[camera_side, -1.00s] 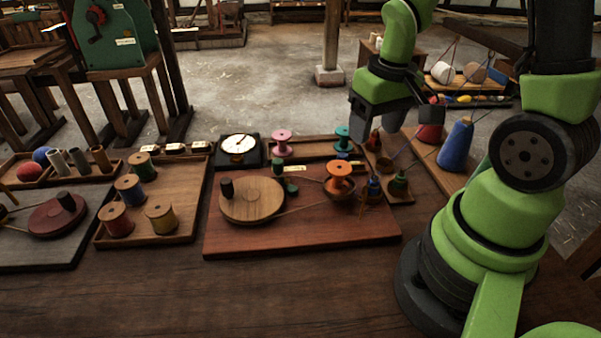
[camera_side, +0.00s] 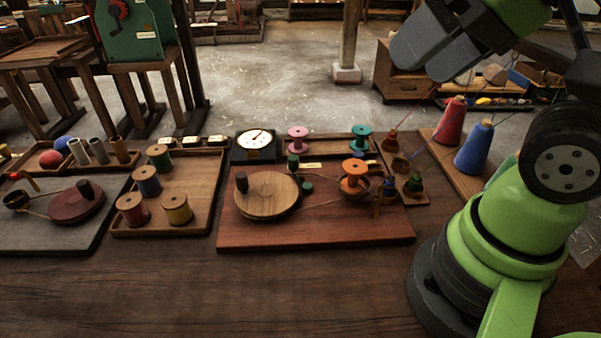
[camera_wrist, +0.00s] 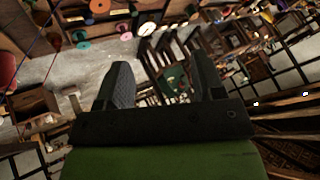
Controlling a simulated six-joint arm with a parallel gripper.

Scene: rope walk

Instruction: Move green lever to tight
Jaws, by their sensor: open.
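A small dark green knob (camera_side: 293,162) stands at the back of the red-brown board, behind the wooden wheel. A small green piece (camera_side: 307,187) lies just right of the wheel. I cannot tell which belongs to the green lever or read its setting. A small pale label (camera_side: 312,165) sits right of the knob, its text too small to read. My gripper (camera_side: 416,68) is open and empty, high above the floor beyond the table, far up and right of the green parts. In the wrist view its two fingers (camera_wrist: 160,75) are spread with nothing between them.
The red-brown board (camera_side: 300,232) carries the wooden wheel (camera_side: 267,194) and an orange spool (camera_side: 354,176). A dial (camera_side: 256,142) stands behind it. Red (camera_side: 451,122) and blue (camera_side: 474,148) cones stand right. A spool tray (camera_side: 204,205) is left. The table front is clear.

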